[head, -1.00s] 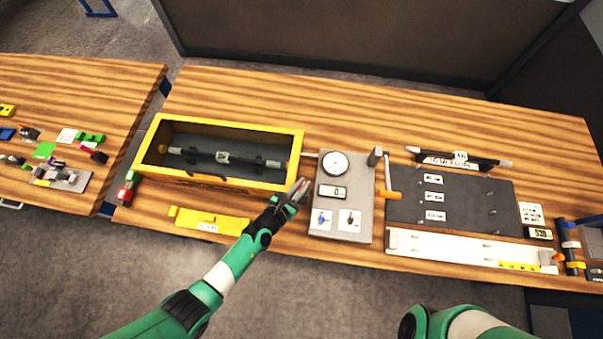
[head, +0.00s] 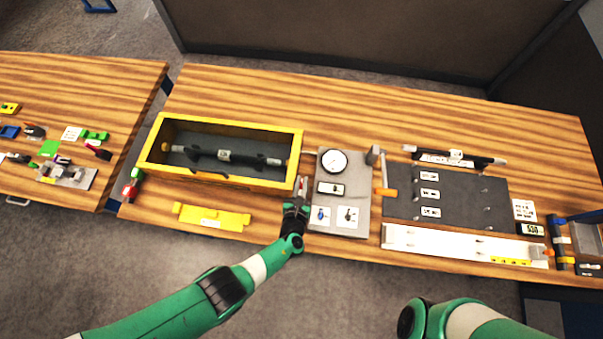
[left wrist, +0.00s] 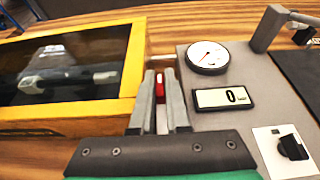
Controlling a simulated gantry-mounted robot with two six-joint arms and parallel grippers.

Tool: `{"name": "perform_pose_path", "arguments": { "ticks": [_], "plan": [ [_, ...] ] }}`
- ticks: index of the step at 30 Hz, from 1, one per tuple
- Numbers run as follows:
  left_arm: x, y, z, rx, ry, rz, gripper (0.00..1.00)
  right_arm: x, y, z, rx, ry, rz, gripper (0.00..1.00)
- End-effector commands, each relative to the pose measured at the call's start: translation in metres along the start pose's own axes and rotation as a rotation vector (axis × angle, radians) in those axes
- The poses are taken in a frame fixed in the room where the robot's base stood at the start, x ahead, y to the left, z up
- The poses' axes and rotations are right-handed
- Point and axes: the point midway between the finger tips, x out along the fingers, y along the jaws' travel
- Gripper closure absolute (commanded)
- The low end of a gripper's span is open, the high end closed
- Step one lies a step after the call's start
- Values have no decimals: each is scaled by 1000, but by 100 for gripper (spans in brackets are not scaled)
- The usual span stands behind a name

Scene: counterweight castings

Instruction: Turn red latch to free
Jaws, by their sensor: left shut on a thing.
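The yellow-framed box (head: 218,181) stands at the middle left of the table in the head view, with a dark shaft (head: 225,156) inside. The red latch (left wrist: 159,85) is a small red piece near the box's right front corner in the left wrist view. My left gripper (head: 299,184) is at that corner, between the box and the grey gauge panel (head: 360,200). Its two fingers (left wrist: 159,88) are shut on the red latch, one on each side. The fingers hide part of the latch, so its exact turn is hard to tell. My right gripper is outside the view.
The grey panel carries a dial (head: 333,161) and a readout showing 0 (left wrist: 224,97), close to the right of my left gripper. A yellow bracket (head: 212,217) lies in front of the box. A dark board (head: 465,205) and a white rail (head: 440,241) lie farther right.

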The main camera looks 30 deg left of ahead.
Motion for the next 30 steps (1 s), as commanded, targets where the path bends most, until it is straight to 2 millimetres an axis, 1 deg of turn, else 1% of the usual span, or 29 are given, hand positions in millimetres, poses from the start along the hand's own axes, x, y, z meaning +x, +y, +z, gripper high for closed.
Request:
{"name": "perform_pose_path", "arguments": {
  "ticks": [1, 7, 8, 12, 13, 20, 23, 26, 30],
  "plan": [
    [0, -1, 3, -1, -5, -1, 100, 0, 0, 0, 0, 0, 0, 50],
    [0, -1, 3, -1, -6, -1, 100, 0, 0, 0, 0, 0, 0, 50],
    [0, -1, 3, -1, -6, -1, 84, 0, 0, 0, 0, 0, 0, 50],
    [0, -1, 2, 0, -4, -1, 59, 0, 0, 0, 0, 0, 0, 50],
    [0, -1, 2, 0, -4, -1, 56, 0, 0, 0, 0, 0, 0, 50],
    [0, 0, 1, 0, -2, -1, 56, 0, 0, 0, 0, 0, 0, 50],
    [-4, 0, 2, 1, -1, -2, 56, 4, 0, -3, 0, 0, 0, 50],
    [-18, -1, 5, 2, -1, -2, 56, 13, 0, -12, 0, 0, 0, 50],
    [-51, -1, 8, 2, 0, -5, 56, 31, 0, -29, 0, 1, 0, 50]
  ]
}}
